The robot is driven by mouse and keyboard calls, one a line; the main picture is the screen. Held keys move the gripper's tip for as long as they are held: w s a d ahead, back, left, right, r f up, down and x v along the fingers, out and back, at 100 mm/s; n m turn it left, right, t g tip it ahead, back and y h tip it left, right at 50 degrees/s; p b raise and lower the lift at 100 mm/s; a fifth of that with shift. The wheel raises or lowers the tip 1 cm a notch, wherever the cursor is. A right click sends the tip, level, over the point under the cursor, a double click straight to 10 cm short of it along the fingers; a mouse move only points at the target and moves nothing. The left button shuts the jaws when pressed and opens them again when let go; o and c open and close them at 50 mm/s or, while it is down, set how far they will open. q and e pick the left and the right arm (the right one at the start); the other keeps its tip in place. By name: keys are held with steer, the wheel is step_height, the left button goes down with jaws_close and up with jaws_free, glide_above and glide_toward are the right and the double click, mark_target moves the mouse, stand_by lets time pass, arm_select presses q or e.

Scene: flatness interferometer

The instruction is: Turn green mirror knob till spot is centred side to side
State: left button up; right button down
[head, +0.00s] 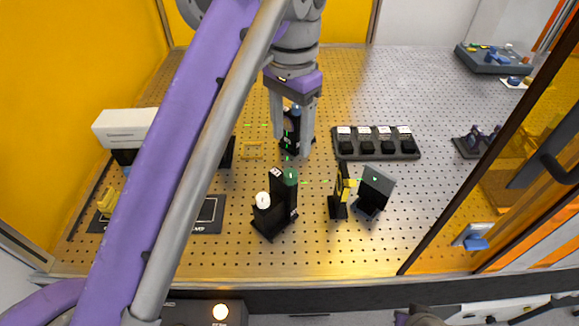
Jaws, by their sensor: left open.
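The green knob (290,177) sits on top of a black mirror mount (280,205) in the middle of the perforated board. A white knob (262,199) is on the same mount, to its left. My left gripper (292,146) points down, open, with its fingers above and behind the green knob in the picture, apart from it. Another black mount (291,128) shows between and behind the fingers. A tilted dark screen (377,186) at the right carries a small green spot near its middle; its exact centring is too small to tell.
A yellow-and-black mount (341,193) stands left of the screen. A black rack (377,151) with several dark blocks lies behind. A white box (126,127) is at the left. My left arm crosses the left side and hides part of the board (330,255), whose front is clear.

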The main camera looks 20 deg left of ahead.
mark_target(291, 173)
arm_select(q)
step_height(291, 173, down, 9)
steer(key=shift+b, duration=0.8)
jaws_close()
